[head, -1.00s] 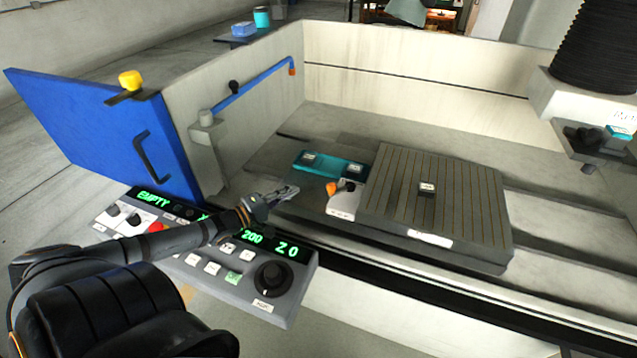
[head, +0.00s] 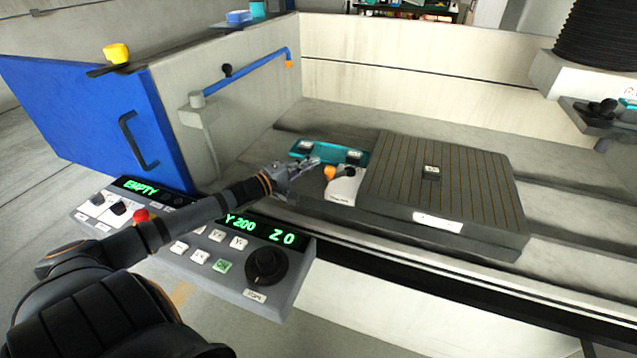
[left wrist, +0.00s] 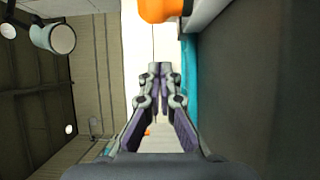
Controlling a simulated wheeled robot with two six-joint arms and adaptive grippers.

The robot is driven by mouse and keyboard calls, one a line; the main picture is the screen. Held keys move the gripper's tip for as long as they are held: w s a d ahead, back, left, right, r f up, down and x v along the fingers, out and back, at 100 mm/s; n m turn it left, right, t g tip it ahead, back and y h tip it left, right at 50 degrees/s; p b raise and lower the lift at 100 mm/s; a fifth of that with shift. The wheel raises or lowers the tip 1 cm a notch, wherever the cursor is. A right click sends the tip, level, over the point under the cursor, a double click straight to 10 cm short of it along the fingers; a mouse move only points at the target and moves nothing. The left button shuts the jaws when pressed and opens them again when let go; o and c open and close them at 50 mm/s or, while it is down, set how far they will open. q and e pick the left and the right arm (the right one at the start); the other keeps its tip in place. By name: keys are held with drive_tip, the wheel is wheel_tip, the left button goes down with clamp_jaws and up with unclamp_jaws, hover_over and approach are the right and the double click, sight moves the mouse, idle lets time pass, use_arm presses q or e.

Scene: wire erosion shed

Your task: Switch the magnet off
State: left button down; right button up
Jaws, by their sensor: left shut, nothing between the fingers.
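The magnet is a dark grey ribbed block (head: 400,190) lying on the machine bed. A white switch housing (head: 345,187) with an orange-tipped lever (head: 330,173) sits at its left end. The orange tip also shows large at the top of the left wrist view (left wrist: 160,8). My left gripper (head: 312,162) is shut and empty, just to the left of the orange tip, with a small gap in the picture. Its closed fingers (left wrist: 160,70) point toward the top in the left wrist view. My right gripper is not in view.
A teal block (head: 352,156) lies behind the gripper. The control panel (head: 285,285) with buttons, a red knob and a dial is under my left arm. A blue door (head: 85,120) stands open at left. The bed's back area is clear.

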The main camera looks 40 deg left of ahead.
use_arm(q)
drive_tip(key=shift+w+d+f+b, duration=0.2)
drive_tip(key=shift+w+b, duration=0.3)
drive_tip(key=shift+b, duration=0.6)
drive_tip(key=shift+d+r+p, duration=0.2)
drive_tip(key=shift+r+p, duration=0.45)
drive_tip(key=shift+p, duration=0.15)
drive_tip(key=s+d+p, duration=0.1)
drive_tip(key=d+p, duration=0.1)
drive_tip(key=p, duration=0.1)
drive_tip(key=shift+s, duration=0.2)
drive_tip(key=shift+s+d+f+p, duration=0.2)
drive_tip(key=shift+s+d+p, duration=0.1)
drive_tip(key=shift+d+p, duration=0.15)
drive_tip(key=shift+f, duration=0.15)
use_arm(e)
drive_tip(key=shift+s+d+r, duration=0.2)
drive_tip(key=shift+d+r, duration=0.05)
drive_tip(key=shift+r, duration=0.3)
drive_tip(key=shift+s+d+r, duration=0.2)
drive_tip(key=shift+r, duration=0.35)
